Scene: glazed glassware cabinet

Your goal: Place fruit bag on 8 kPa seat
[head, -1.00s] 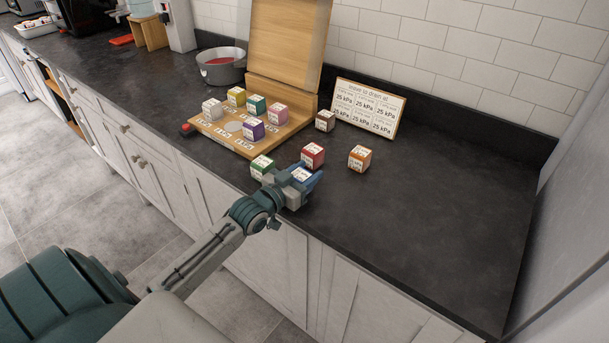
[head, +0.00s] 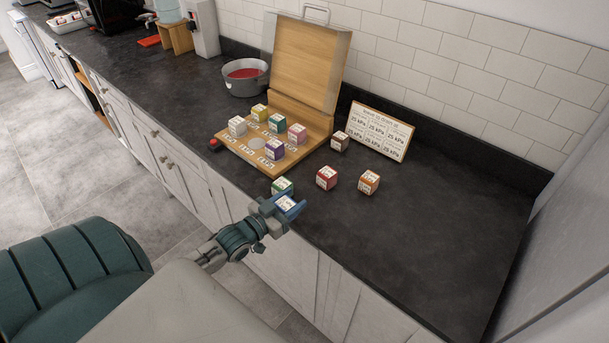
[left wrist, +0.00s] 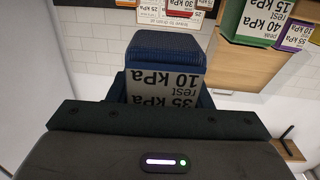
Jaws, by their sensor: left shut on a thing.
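My left gripper (head: 287,208) is shut on a small block (head: 285,202) with a white label, held near the counter's front edge. In the left wrist view, the held block (left wrist: 160,85) shows upside-down print reading 35 kPa, rest, 10 kPa. A wooden board (head: 236,159) bears white, yellow, teal, pink and purple blocks, with one bare grey round seat (head: 257,143) among them. The board's seat labels are too small to read, so I cannot tell which is 8 kPa. Nothing shaped like a bag is distinguishable. My right gripper is not in view.
Green (head: 282,186), red (head: 326,178), orange (head: 369,181) and dark brown (head: 340,141) blocks stand on the counter. A sign (head: 379,131) with several 25 kPa entries leans behind. A raised wooden panel (head: 305,65) backs the board. A pot (head: 246,77) stands beyond. Counter at right is clear.

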